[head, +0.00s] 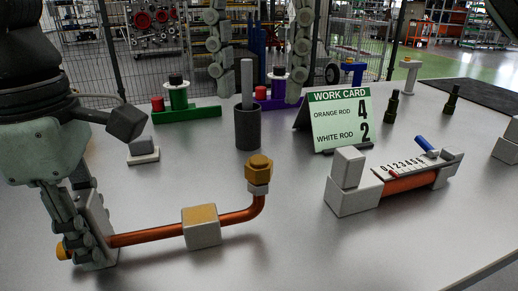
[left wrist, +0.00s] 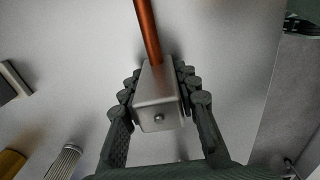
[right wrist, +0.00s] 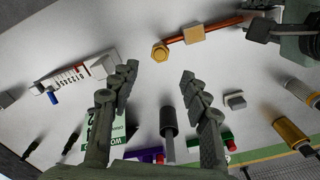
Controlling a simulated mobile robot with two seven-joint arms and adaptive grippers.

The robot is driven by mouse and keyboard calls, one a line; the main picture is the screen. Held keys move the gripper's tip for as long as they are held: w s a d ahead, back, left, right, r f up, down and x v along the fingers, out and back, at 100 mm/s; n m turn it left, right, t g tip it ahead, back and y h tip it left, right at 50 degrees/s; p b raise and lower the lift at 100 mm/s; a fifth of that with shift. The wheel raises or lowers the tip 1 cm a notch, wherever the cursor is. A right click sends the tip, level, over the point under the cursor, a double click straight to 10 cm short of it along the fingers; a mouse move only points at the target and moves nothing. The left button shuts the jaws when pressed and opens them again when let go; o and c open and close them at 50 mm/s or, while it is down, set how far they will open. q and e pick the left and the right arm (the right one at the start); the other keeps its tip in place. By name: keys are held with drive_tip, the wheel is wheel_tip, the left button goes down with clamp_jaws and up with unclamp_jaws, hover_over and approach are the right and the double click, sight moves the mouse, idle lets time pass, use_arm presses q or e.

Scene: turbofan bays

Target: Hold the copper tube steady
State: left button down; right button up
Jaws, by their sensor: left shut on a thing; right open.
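The copper tube (head: 160,235) runs along the bench at the left. It bends up at its right end to a brass hex nut (head: 258,167) and passes through a tan-topped block (head: 201,228). My left gripper (head: 88,245) is shut on the grey block at the tube's left end. This grey block (left wrist: 157,100) sits between both fingers in the left wrist view, with the tube coming out of it. My right gripper (head: 258,92) is open and empty above the back of the bench. In the right wrist view its fingers (right wrist: 158,78) are spread apart, with the nut (right wrist: 160,52) beyond them.
A dark cup with a grey rod (head: 247,128) stands behind the nut. A work card (head: 340,118) reads orange rod 4, white rod 2. A numbered gauge fixture (head: 405,180) stands at the right. Green (head: 185,112) and purple stands are at the back. The front middle is clear.

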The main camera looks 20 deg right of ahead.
sight(259, 163)
wheel_tip(259, 163, down, 9)
drive_tip(key=shift+f, duration=0.15)
drive_tip(key=shift+c, duration=0.5)
clamp_jaws()
